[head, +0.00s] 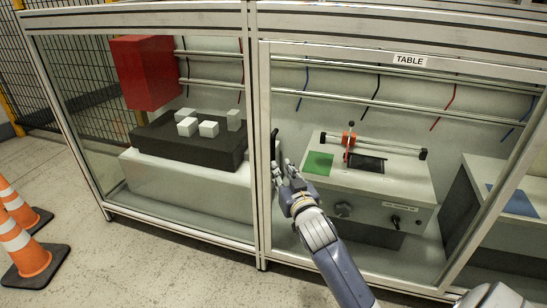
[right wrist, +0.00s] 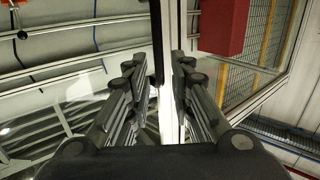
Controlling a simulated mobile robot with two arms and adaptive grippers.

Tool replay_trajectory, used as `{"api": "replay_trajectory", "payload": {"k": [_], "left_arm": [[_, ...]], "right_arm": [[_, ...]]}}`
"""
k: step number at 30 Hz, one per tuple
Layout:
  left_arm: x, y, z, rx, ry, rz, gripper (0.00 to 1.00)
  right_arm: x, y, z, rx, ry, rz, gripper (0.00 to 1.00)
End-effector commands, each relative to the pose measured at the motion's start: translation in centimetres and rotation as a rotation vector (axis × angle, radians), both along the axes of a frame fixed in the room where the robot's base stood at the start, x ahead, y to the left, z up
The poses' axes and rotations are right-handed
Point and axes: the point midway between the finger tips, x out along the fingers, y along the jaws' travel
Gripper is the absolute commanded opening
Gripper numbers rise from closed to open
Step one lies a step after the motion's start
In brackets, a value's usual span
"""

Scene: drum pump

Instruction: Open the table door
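The table door (head: 265,215) is a large glass panel in a pale frame, under a sign reading TABLE (head: 409,60). It looks shut, flush with the enclosure front. A dark upright handle (head: 275,140) is on its left frame; it also shows as a black bar (right wrist: 156,40) in the right wrist view. My right gripper (head: 282,172) is in front of this left frame, at the handle's lower end. In the right wrist view its fingers (right wrist: 155,75) are spread, with the handle between them in the picture. I cannot tell whether they touch it. My left gripper is not in view.
Behind the door glass stands a grey bench (head: 390,182) with a green pad (head: 318,163). The left bay holds a black block with white cubes (head: 187,126) and a red box (head: 145,72). Traffic cones (head: 28,255) stand at left. Floor in front is clear.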

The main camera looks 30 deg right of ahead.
Motion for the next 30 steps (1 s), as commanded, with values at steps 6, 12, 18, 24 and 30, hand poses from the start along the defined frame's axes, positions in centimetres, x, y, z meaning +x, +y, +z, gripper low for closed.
{"api": "replay_trajectory", "payload": {"k": [6, 12, 18, 24, 30], "left_arm": [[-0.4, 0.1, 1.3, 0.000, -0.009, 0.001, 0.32], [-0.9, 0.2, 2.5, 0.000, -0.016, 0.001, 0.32], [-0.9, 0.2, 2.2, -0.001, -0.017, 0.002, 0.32], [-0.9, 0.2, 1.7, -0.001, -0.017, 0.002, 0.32], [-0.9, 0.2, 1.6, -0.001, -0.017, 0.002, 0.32]], "right_arm": [[0.2, -0.5, 2.3, -0.003, -0.054, -0.010, 0.21], [2.8, -1.3, 2.3, -0.004, -0.054, -0.010, 0.21], [6.2, -2.3, 2.2, -0.004, -0.053, -0.009, 0.21], [8.8, -3.1, 2.1, -0.005, -0.052, -0.008, 0.21], [9.8, -3.5, 2.2, -0.003, -0.051, -0.009, 0.21]]}}
